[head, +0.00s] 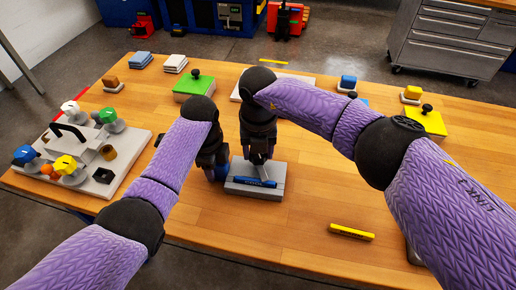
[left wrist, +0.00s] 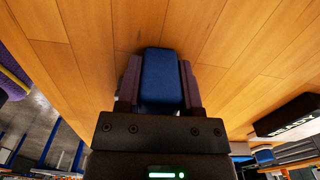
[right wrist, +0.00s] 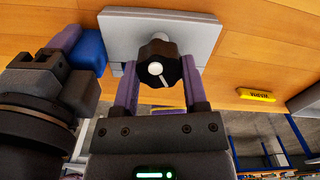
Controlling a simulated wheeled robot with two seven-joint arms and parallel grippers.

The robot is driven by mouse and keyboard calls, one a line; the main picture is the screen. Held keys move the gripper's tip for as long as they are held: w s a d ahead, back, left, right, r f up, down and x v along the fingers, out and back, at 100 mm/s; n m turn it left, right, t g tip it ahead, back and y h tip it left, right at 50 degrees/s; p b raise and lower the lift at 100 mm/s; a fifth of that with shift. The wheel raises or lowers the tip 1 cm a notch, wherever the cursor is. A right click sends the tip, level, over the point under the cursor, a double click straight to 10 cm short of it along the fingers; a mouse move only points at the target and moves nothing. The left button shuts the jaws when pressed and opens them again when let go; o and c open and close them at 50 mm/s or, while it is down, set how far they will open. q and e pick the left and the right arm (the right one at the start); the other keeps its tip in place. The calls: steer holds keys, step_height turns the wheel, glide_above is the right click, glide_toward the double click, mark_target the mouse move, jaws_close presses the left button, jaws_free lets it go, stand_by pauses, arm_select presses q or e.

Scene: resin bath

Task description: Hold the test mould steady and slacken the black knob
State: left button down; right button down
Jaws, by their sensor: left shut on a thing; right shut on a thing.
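The test mould (head: 268,189) is a grey block on the table with a blue label strip on its front side. It also shows as a grey plate in the right wrist view (right wrist: 198,32). My left gripper (head: 218,170) is shut on a blue block (left wrist: 160,82) at the mould's left side; whether this is joined to the mould I cannot tell. My right gripper (head: 262,158) is above the mould, shut on the black knob (right wrist: 150,52), which has a white centre and a white pointer line. In the head view my gripper hides the knob.
A grey board (head: 130,158) with several coloured knobs and a black handle is at the left. A green block (head: 195,87) and a yellow block (head: 428,122) with black knobs stand further back. A yellow bar (head: 352,232) lies at front right. The table front is mostly clear.

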steer(key=n, duration=1.2)
steer(key=shift+d, duration=0.1)
steer(key=shift+n, duration=0.4)
steer(key=shift+c, duration=0.5)
jaws_free()
step_height(320, 180, up, 12)
